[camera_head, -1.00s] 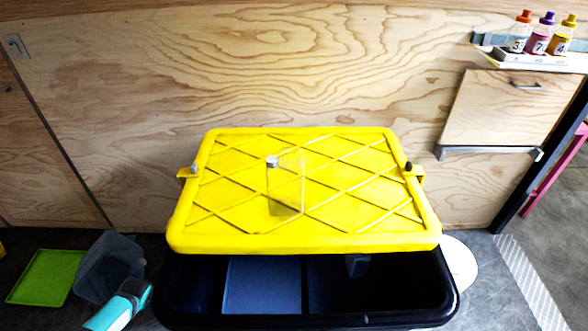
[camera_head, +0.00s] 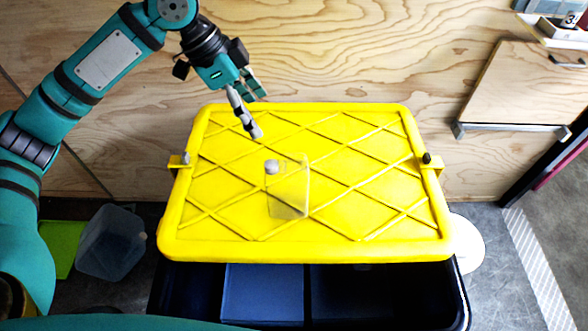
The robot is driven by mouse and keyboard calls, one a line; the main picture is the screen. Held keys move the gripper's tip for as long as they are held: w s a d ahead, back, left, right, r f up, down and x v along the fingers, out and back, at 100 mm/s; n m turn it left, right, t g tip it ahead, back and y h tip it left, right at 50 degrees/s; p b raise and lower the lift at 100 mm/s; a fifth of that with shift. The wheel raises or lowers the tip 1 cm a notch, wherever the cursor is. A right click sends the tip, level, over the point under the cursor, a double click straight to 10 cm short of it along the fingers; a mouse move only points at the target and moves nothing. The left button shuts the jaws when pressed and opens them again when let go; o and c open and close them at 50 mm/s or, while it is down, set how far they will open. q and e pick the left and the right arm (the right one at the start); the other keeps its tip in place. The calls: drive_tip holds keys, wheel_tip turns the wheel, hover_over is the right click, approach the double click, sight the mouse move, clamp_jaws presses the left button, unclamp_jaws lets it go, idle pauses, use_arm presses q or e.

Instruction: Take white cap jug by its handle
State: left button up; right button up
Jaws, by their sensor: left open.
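The white cap jug (camera_head: 289,195) is a clear, see-through container with a white cap (camera_head: 271,167) at its upper left. It stands on the yellow lid (camera_head: 380,240), near the middle. Its handle is too faint to make out clearly. My left gripper (camera_head: 258,115) is open and empty, above the back left part of the lid. It is behind and to the left of the jug, apart from it, with fingers pointing down. My right gripper is not in view.
The yellow lid lies on a dark bin (camera_head: 390,300) with dividers inside. A wooden wall (camera_head: 340,50) rises close behind. A wall shelf (camera_head: 555,32) is at upper right. A clear tub (camera_head: 110,243) and green tray (camera_head: 62,245) are on the floor at left.

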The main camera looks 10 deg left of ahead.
use_arm(q)
drive_tip(key=s+r+m, duration=0.1)
drive_tip(key=p, duration=0.1)
approach(294, 170)
drive_tip(key=shift+g, duration=0.3)
drive_tip(key=p+x, duration=0.1)
drive_tip(key=x, duration=0.3)
drive_tip(key=shift+f, duration=0.25)
drive_tip(key=shift+d+f, duration=0.1)
drive_tip(key=shift+f, duration=0.05)
drive_tip(key=shift+w+d+f+p, duration=0.15)
drive_tip(key=shift+d+f+p, duration=0.1)
drive_tip(key=shift+f+p, duration=0.05)
drive_tip(key=p+x, duration=0.1)
drive_tip(key=x, duration=0.2)
drive_tip(key=shift+w+d+f, duration=0.2)
drive_tip(key=shift+d+f, duration=0.15)
drive_tip(key=shift+f, duration=0.3)
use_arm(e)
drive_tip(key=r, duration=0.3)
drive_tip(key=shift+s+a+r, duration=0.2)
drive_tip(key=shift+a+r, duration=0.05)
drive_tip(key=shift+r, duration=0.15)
